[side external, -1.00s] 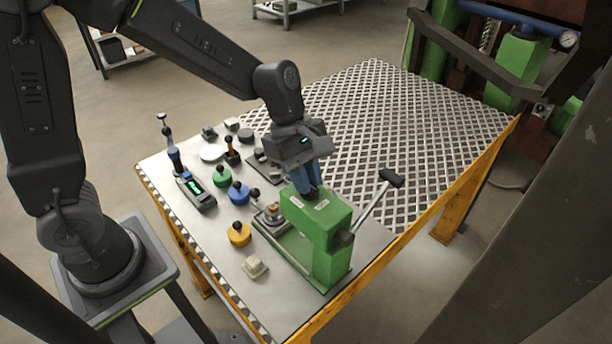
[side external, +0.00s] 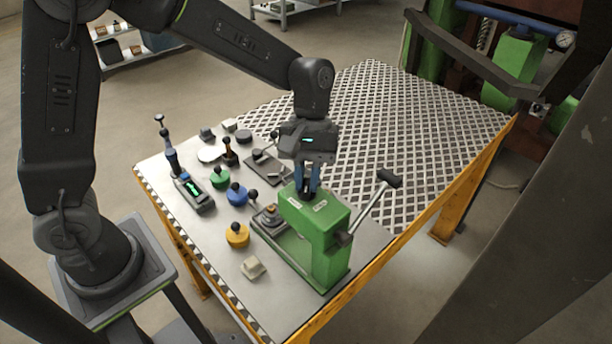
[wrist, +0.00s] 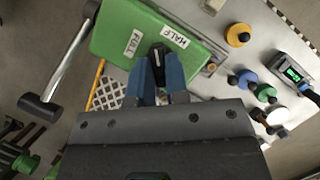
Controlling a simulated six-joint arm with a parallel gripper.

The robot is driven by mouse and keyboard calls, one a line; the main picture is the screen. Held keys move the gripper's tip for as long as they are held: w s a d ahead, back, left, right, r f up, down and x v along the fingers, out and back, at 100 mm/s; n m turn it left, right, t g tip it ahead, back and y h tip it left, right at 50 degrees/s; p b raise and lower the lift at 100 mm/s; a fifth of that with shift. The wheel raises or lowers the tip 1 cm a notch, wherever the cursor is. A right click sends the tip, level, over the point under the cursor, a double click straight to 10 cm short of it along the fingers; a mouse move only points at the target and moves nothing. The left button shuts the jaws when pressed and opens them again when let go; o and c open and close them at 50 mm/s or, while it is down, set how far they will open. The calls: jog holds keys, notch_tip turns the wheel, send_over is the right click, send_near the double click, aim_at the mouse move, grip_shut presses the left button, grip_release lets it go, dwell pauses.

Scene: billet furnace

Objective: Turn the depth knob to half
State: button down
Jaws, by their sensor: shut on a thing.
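The green press (side external: 325,240) stands at the front right of the table, and its green top (wrist: 112,38) fills the upper part of the wrist view. White labels FULL (wrist: 133,43) and HALF (wrist: 176,36) are on this top. The black depth knob (wrist: 157,56) sits by the labels, with a pale mark on it pointing roughly between them. My gripper (side external: 307,188) is over the press from above, its blue fingers shut on the knob, one on each side. The fingers (wrist: 160,76) hide the knob's sides; in the side view the knob is mostly hidden.
A lever with a black grip (side external: 388,180) sticks out from the press's right side. Yellow (side external: 237,235), blue (side external: 237,194) and green (side external: 220,177) knobbed pieces and a display device (side external: 195,194) stand to the left. The perforated table area behind is clear.

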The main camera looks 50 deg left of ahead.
jog(key=m, duration=0.1)
jog(key=m+y, duration=0.1)
jog(key=m, duration=0.1)
jog(key=shift+d+f+m+g, duration=0.1)
jog(key=shift+f+m+g, duration=0.1)
jog(key=shift+m+g, duration=0.15)
jog(key=shift+d+m+y, duration=0.1)
jog(key=shift+m+y, duration=0.9)
jog(key=shift+m, duration=0.95)
jog(key=c, duration=1.1)
grip_release()
jog(key=shift+r, duration=0.1)
jog(key=v, duration=1.3)
jog(key=shift+w+r, duration=0.3)
